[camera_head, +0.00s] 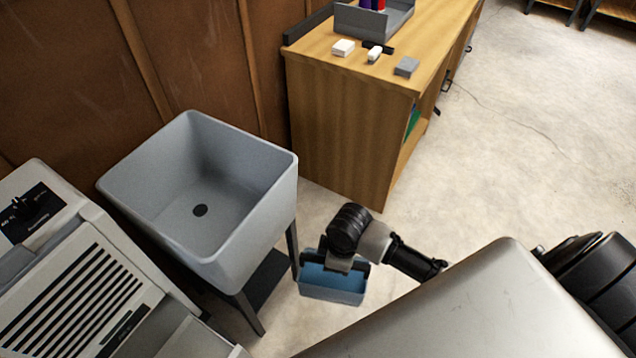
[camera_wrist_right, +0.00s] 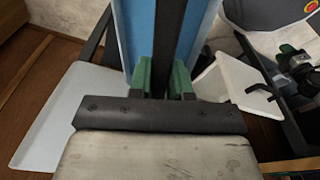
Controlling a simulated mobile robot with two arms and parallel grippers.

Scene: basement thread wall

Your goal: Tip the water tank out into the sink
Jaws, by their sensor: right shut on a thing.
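The water tank (camera_head: 332,292) is a small blue-grey open box with a dark handle bar, in the lower middle of the head view. My right gripper (camera_head: 344,262) is shut on its handle and holds it to the right of the sink, apart from it. The right wrist view shows the green fingertips (camera_wrist_right: 162,80) closed on the dark bar, with the tank's blue wall (camera_wrist_right: 131,32) behind. I cannot tell how much water is inside. The grey sink (camera_head: 245,245) stands on dark legs at the left, its basin empty with a dark drain hole. My left gripper is out of view.
A white machine with a black slotted grille (camera_head: 75,300) stands left of the sink. A wooden cabinet (camera_head: 340,135) with a grey tray and small boxes stands behind. A brown panelled wall backs the sink. Concrete floor (camera_head: 540,130) is open at the right.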

